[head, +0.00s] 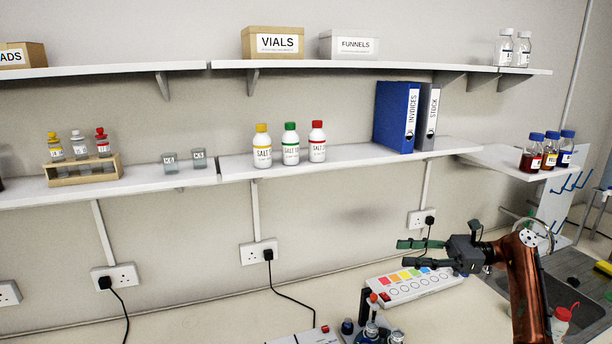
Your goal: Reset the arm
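My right arm (522,285) comes in from the lower right, with its elbow bent over the sink side. My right gripper (403,253) points left above the back of the bench. Its two dark green-tipped fingers are apart, with only the wall visible between them. It hangs above a white panel (412,287) with coloured squares and round marks, and I see no contact with it. My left arm and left gripper are not in view.
Small items with blue and red tops (371,328) stand at the bottom edge, partly cut off. A sink (572,285) and a red-capped bottle (561,322) are at right. Wall shelves (330,167) carry bottles and folders. The bench at lower left (200,322) is mostly clear, apart from cables.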

